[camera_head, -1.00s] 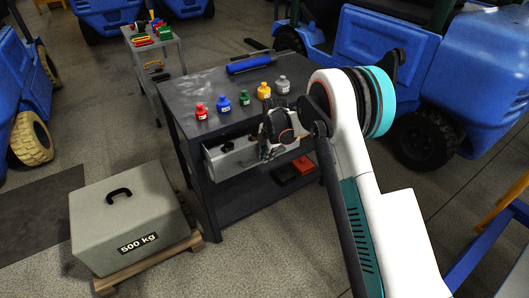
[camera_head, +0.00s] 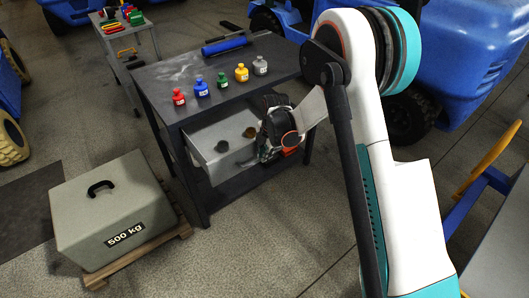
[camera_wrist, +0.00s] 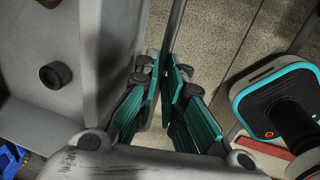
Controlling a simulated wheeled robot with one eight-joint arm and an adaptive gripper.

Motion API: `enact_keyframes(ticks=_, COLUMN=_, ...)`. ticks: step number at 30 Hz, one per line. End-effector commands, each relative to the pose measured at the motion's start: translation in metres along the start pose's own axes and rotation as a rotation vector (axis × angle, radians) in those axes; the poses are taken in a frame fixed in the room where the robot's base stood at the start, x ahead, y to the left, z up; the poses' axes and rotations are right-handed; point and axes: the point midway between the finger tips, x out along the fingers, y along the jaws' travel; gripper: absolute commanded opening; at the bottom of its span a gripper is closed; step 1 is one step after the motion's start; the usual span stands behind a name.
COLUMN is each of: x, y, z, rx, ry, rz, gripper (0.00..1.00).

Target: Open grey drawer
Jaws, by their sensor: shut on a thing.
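The grey drawer (camera_head: 212,168) under the dark table's top is pulled partly out, and its inside shows in the head view. Two small dark round things (camera_head: 222,146) lie in it. My gripper (camera_head: 266,152) is at the drawer's front, and hides part of it. In the wrist view, the drawer's grey wall (camera_wrist: 115,50) is left of my fingers. The fingers (camera_wrist: 162,85) are closed together on a thin bar (camera_wrist: 176,25), which looks like the drawer's handle. The exact contact is partly hidden by the finger pads.
Several small bottles (camera_head: 201,88) and a blue roll (camera_head: 224,45) stand or lie on the table (camera_head: 160,85). A grey 500 kg weight (camera_head: 110,205) sits on a wooden pallet (camera_head: 150,249) at left. Blue vehicles stand behind. The floor in front of the table is open.

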Motion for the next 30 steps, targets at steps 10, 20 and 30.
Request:
enact_keyframes(ticks=10, x=0.000, y=0.000, z=0.000, rx=0.000, ry=0.000, rz=0.000, gripper=0.18)
enact_keyframes(ticks=20, x=-0.012, y=0.001, z=0.000, rx=0.000, ry=0.000, rz=0.000, gripper=0.18)
enact_keyframes(ticks=30, x=-0.075, y=0.000, z=0.000, rx=0.000, ry=0.000, rz=0.000, gripper=0.18)
